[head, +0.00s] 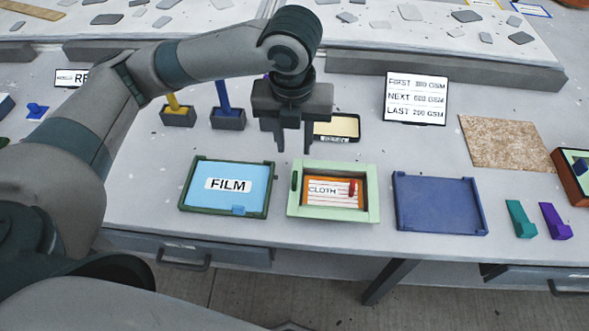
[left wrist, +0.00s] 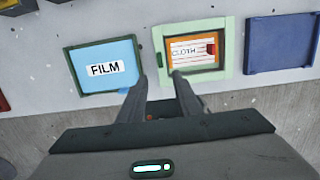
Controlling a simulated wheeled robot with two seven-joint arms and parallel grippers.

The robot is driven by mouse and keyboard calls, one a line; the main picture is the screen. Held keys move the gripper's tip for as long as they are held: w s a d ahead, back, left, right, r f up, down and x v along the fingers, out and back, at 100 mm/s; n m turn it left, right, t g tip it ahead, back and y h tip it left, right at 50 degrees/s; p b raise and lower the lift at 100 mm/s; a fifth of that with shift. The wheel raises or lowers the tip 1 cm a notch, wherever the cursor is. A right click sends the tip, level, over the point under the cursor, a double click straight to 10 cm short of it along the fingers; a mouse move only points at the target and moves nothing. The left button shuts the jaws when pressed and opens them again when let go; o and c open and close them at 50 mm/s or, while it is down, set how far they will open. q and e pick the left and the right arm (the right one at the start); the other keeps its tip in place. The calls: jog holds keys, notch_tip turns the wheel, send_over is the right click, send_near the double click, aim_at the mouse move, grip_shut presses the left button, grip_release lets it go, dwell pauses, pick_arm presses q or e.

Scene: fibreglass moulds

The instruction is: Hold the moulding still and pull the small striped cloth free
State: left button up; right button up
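The pale green moulding (head: 373,205) is a raised square frame on the bench, with an orange inner face. The small striped cloth (head: 325,198), white with red lines and marked CLOTH, lies inside it with a red tab (head: 352,189) at its right. In the left wrist view the moulding (left wrist: 228,48) and cloth (left wrist: 190,52) show at upper centre. My left gripper (head: 294,146) is above the bench behind the moulding's far edge, fingers pointing down, apart and empty. Its fingers (left wrist: 159,84) also show in the left wrist view. My right gripper is in neither view.
A green tray with blue FILM sheet (head: 240,200) stands left of the moulding, an empty-looking blue tray (head: 438,203) right. Behind are two pots (head: 228,118) (head: 178,116) with upright tools, a tan-topped box (head: 337,127) and a sign (head: 415,97). Teal and purple blocks (head: 520,220) (head: 555,221) lie right.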

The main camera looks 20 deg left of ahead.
aim_at(294, 177)
pick_arm(q)
jog(key=f, duration=0.5)
jog(key=w+f+p, duration=0.1)
jog(key=f, duration=0.9)
jog(key=shift+w+a+f+p, duration=0.15)
jog(key=shift+w+a+p, duration=0.1)
jog(key=shift+w+p, duration=0.15)
grip_shut()
